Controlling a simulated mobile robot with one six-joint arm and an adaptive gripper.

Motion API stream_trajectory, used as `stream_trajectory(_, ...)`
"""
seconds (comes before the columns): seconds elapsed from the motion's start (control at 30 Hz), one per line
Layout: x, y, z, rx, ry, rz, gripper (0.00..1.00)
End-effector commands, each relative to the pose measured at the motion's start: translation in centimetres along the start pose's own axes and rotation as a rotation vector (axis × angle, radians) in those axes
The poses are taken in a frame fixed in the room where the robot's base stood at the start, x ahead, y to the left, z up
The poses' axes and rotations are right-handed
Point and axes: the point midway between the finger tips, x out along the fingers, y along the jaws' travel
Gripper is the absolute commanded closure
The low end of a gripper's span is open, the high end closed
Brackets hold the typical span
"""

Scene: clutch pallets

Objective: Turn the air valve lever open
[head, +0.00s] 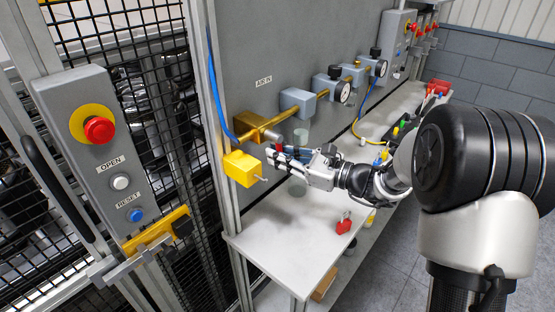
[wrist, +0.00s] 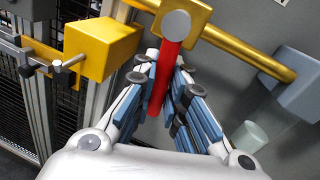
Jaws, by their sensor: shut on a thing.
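The air valve is a brass block (wrist: 200,14) on the brass pipe, with a round grey hub (wrist: 177,24) on its face. Its red lever (wrist: 170,58) runs down from the hub in the wrist view, slightly tilted. My gripper (wrist: 167,74) is shut on the lever, with a blue-padded finger on each side of it. In the head view my gripper (head: 275,158) reaches from the right to the valve body (head: 257,128) under the AIR IN label. There the fingers hide most of the lever.
A yellow box (head: 241,169) with a metal pin stands close left of my gripper; it also shows in the wrist view (wrist: 100,50). Grey regulator blocks (head: 297,102) and gauges line the pipe. A red padlock (head: 344,223) lies on the white bench (head: 290,245) below.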

Motion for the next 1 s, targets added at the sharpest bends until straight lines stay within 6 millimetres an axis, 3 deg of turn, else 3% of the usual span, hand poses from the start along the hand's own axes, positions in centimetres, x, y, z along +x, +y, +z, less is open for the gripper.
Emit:
stream_trajectory(0.1,-0.15,-0.53,-0.11,-0.092,0.017,-0.002,1.0)
stream_trajectory(0.37,-0.19,-0.57,-0.03,-0.101,0.021,-0.001,1.0)
stream_trajectory(0.4,-0.19,-0.57,-0.03,-0.101,0.021,-0.001,0.87)
stream_trajectory(0.7,-0.16,-0.57,-0.02,-0.1,0.02,-0.001,0.68)
stream_trajectory(1.0,-0.23,-0.58,-0.01,-0.099,0.02,-0.001,0.68)
